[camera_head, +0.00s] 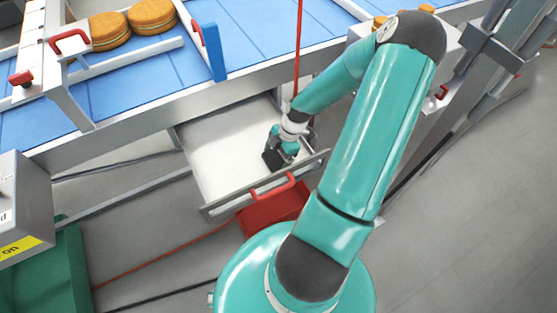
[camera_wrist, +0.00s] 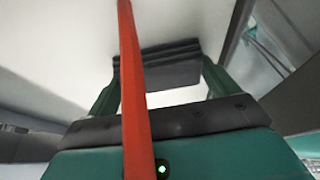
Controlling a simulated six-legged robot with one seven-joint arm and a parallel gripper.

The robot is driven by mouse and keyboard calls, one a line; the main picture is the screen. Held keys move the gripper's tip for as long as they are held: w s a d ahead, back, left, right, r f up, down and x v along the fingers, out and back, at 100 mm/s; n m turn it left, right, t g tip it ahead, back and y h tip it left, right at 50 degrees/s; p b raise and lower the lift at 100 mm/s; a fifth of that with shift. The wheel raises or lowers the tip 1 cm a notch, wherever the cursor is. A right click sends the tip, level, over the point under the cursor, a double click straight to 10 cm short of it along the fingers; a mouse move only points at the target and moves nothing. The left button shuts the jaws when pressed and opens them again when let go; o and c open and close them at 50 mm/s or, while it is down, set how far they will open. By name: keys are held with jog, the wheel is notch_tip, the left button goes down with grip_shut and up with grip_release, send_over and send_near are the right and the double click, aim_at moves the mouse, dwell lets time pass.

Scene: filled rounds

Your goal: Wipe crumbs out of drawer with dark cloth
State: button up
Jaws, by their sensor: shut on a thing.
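The drawer (camera_head: 222,155) is pulled out under the conveyor, with a pale inside and a grey front bearing a red handle (camera_head: 272,188). My gripper (camera_head: 276,156) reaches down into the drawer, near its right side and front. It is shut on the dark cloth (camera_wrist: 158,68), which shows as a folded dark grey piece between the fingers in the wrist view. In the head view the cloth (camera_head: 270,160) is a small dark patch at the fingertips, low over the drawer floor. I cannot tell whether it touches the floor. I can make out no crumbs; my gripper hides part of the floor.
A red cable (camera_wrist: 131,70) runs across the wrist view in front of my gripper. A red bin (camera_head: 262,215) is below the drawer front. The blue conveyor (camera_head: 125,80) carries round filled biscuits (camera_head: 152,16). A green bin (camera_head: 48,270) stands at lower left.

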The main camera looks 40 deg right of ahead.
jog(key=shift+w+d+f, duration=0.1)
jog(key=shift+w+d, duration=0.15)
jog(key=shift+w, duration=0.6)
jog(key=shift+w+d+r, duration=0.1)
jog(key=shift+w+d, duration=0.1)
jog(key=shift+w, duration=0.65)
jog(key=shift+w+d+f, duration=0.1)
jog(key=shift+w+d, duration=0.15)
jog(key=shift+w, duration=0.6)
